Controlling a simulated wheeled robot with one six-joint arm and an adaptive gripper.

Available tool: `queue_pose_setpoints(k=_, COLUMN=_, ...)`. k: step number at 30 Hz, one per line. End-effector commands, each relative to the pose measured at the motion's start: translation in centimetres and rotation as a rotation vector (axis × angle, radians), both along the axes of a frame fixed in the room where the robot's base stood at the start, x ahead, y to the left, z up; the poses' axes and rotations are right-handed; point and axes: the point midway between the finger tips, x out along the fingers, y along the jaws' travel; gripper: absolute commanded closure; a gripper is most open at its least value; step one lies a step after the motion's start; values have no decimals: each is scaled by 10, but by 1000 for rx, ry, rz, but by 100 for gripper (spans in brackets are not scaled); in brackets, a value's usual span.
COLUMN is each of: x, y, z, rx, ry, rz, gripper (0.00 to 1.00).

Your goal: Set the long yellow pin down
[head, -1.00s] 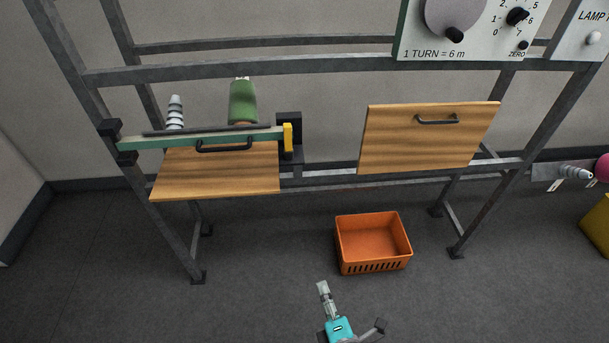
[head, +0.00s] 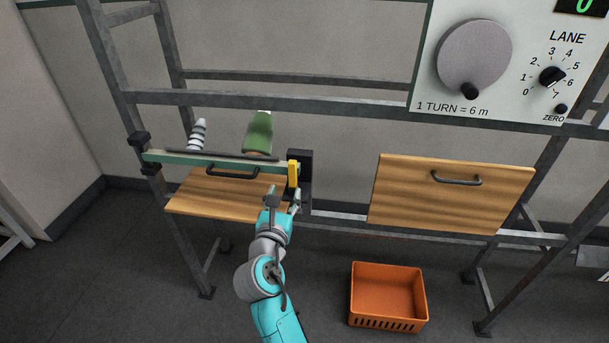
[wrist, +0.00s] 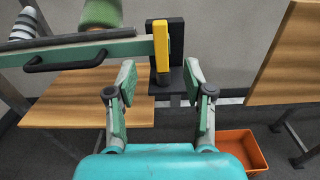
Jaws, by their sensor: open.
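The long yellow pin (head: 293,174) stands upright at the right end of the green bar (head: 216,163), in front of a black bracket (head: 306,167). In the wrist view the yellow pin (wrist: 161,42) rises above and between my fingers, its lower end close against the bracket (wrist: 177,60). My gripper (head: 285,198) is open, with its fingertips just below and in front of the pin. Whether the fingertips touch the pin is not clear.
An orange crate (head: 388,322) sits on the floor.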

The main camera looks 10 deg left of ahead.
Motion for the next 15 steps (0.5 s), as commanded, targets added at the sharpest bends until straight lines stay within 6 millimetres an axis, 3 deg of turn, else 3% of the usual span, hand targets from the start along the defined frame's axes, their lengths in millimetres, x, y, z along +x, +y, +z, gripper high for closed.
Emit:
queue_pose_setpoints(k=4, x=9, y=5, z=9, rx=-30, ry=-5, rz=-8, gripper=48)
queue_pose_setpoints(k=15, x=56, y=3, z=9, rx=-30, ry=-5, rz=-8, gripper=48)
